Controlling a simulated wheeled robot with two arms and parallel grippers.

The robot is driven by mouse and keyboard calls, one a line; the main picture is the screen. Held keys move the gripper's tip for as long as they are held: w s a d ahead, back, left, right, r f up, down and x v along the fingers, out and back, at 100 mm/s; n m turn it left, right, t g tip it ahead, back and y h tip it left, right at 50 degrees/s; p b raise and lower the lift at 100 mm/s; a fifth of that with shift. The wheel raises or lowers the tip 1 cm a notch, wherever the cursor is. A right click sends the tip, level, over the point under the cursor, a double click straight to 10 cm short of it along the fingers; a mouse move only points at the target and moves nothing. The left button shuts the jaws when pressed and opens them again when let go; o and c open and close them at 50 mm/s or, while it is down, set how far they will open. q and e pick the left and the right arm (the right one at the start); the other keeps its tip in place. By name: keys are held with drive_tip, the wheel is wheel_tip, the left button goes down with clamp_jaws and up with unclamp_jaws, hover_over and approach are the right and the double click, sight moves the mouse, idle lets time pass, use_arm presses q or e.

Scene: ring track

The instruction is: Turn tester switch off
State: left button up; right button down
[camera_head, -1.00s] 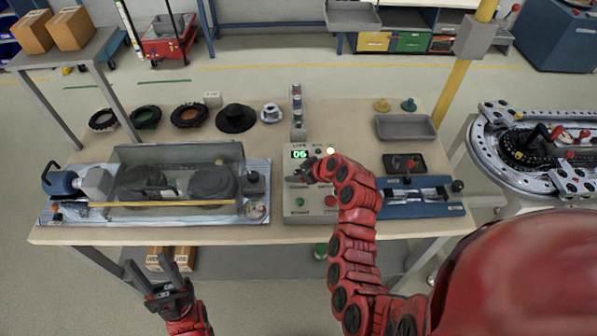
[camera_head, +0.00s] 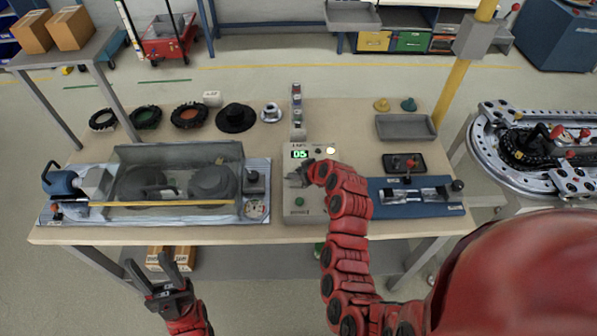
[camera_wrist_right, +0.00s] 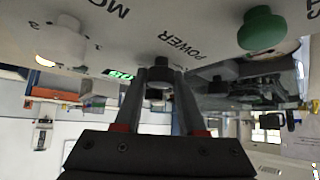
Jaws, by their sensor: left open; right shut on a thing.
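The tester (camera_head: 303,209) is a pale box at the table's middle, with a lit green display (camera_head: 300,154) on its panel. My right gripper (camera_head: 296,177) reaches over the panel's left part. In the right wrist view, its fingers (camera_wrist_right: 160,84) are shut on a small dark switch (camera_wrist_right: 159,66) beside the POWER label. The switch is partly hidden between the fingers, so I cannot tell its position. My left gripper (camera_head: 150,267) is open and empty, in front of the table's front edge.
A green button (camera_wrist_right: 262,30) and a white knob (camera_wrist_right: 60,40) flank the switch. A clear-covered machine (camera_head: 180,155) stands left of the tester, a blue fixture (camera_head: 420,208) right. Black rings and a grey tray (camera_head: 405,127) lie behind. My right arm covers the panel's right part.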

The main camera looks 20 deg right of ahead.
drive_tip(key=m+h, duration=0.2)
drive_tip(key=m, duration=0.1)
drive_tip(key=shift+a+f+m+t+h, duration=0.1)
drive_tip(key=shift+a+m+t+h, duration=0.05)
drive_tip(key=shift+m+t+h, duration=0.15)
drive_tip(key=shift+f+m+h+b, duration=0.1)
drive_tip(key=shift+m+h+b, duration=0.4)
drive_tip(key=shift+m+h, duration=0.3)
drive_tip(key=m+g+h+b, duration=0.1)
drive_tip(key=m+h+b, duration=0.1)
drive_tip(key=b, duration=0.4)
drive_tip(key=m+g+h+b, duration=0.1)
drive_tip(key=m+h+b, duration=0.1)
drive_tip(key=m+b, duration=0.2)
drive_tip(key=m+g+h+b, duration=0.2)
drive_tip(key=m+b, duration=0.2)
drive_tip(key=b, duration=0.4)
drive_tip(key=shift+f+b, duration=0.1)
drive_tip(key=shift+b, duration=0.2)
drive_tip(key=shift+r+m+g+h+b, duration=0.2)
drive_tip(key=shift+m+g+h+b, duration=0.3)
drive_tip(key=shift+b, duration=0.45)
drive_tip(key=shift+s, duration=0.1)
drive_tip(key=shift+c, duration=2.4)
unclamp_jaws()
drive_tip(key=shift+r, duration=0.1)
